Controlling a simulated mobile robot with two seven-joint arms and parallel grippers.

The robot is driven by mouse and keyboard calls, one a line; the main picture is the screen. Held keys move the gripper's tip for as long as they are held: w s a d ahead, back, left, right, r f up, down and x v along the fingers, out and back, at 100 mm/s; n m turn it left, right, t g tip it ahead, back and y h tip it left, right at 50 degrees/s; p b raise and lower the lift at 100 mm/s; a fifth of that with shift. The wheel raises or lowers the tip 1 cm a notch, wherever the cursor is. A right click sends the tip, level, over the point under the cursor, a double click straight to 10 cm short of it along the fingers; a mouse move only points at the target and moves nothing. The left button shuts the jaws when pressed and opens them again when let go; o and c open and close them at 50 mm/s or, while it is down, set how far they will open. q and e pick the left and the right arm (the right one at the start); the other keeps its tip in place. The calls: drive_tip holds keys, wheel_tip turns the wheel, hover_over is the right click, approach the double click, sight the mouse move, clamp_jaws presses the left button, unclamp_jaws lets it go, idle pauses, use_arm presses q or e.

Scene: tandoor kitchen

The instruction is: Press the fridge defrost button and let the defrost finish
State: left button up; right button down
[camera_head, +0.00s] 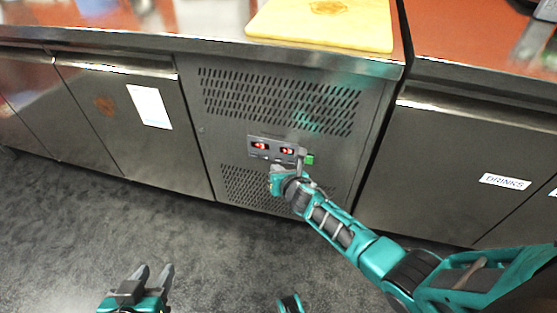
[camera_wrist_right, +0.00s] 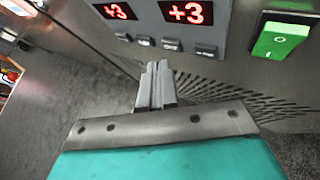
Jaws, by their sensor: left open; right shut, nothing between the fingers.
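The fridge control panel (camera_head: 276,149) is on the vented metal front of the counter. My left gripper (camera_head: 152,272) is open and empty, low over the floor.
Vent slots (camera_head: 280,100) lie above and below the panel. A yellow cutting board (camera_head: 320,22) lies on the counter above. A drawer front labelled DRINKS (camera_head: 505,181) is to the right, and a door with a white sheet (camera_head: 149,106) to the left. The dark floor (camera_head: 60,230) is clear.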

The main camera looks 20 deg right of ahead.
drive_tip(key=shift+d, duration=0.1)
idle(0.7)
drive_tip(key=shift+w+d, duration=0.15)
drive_tip(key=shift+w, duration=0.2)
drive_tip(key=shift+w+d, duration=0.25)
drive_tip(key=shift+w, duration=0.1)
idle(0.8)
drive_tip(key=shift+s+a, duration=0.1)
drive_tip(key=shift+s, duration=0.05)
drive_tip(key=shift+s+a, duration=0.4)
drive_tip(key=shift+s, duration=0.15)
drive_tip(key=s+a, duration=0.2)
drive_tip(key=s, duration=0.2)
drive_tip(key=shift+s+a+p, duration=0.1)
drive_tip(key=shift+a+p, duration=0.2)
drive_tip(key=shift+a, duration=0.1)
idle(0.7)
